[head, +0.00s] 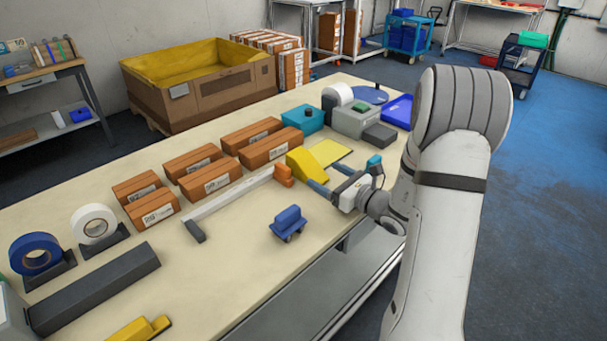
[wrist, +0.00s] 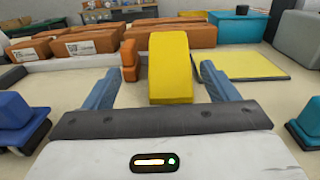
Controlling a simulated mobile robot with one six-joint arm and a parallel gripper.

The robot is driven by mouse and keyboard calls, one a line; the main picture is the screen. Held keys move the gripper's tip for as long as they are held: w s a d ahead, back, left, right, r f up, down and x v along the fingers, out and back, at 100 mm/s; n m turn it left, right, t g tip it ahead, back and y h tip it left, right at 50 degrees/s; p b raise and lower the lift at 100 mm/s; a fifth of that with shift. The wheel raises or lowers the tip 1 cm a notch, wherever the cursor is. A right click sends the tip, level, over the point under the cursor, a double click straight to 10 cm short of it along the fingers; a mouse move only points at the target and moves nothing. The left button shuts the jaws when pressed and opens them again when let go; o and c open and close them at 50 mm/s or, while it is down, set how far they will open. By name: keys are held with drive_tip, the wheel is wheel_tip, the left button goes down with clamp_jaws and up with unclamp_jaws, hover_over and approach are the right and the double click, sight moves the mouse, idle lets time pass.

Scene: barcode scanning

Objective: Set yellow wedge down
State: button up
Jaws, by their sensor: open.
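The yellow wedge (head: 305,164) rests on the table beside the front corner of a flat yellow pad (head: 327,152). In the wrist view the wedge (wrist: 171,66) stands between and slightly beyond my two fingers. My gripper (head: 325,179) is low over the table with its blue fingers spread apart. The wrist view shows a clear gap between each finger and the wedge, so my gripper (wrist: 160,80) is open. The yellow pad (wrist: 240,66) lies to the right of the wedge in that view.
Orange blocks (head: 284,174) stand just left of the wedge, at the end of a pale rail (head: 230,200). Several brown cartons (head: 211,175) line the table behind the rail. A blue block on a small base (head: 288,220) stands nearer the front edge. A grey box (head: 356,120) stands behind the pad.

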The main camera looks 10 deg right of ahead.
sight(306, 160)
drive_tip(key=shift+w+d+f, duration=0.1)
drive_tip(key=shift+w+f, duration=0.1)
drive_tip(key=shift+w, duration=0.15)
drive_tip(key=p+x, duration=0.1)
drive_tip(key=x, duration=0.6)
drive_tip(key=shift+w+d+r, duration=0.1)
drive_tip(key=shift+w+r, duration=0.05)
drive_tip(key=shift+w, duration=0.15)
drive_tip(key=c, duration=1.2)
drive_tip(key=shift+c, duration=0.5)
drive_tip(key=shift+r, duration=0.1)
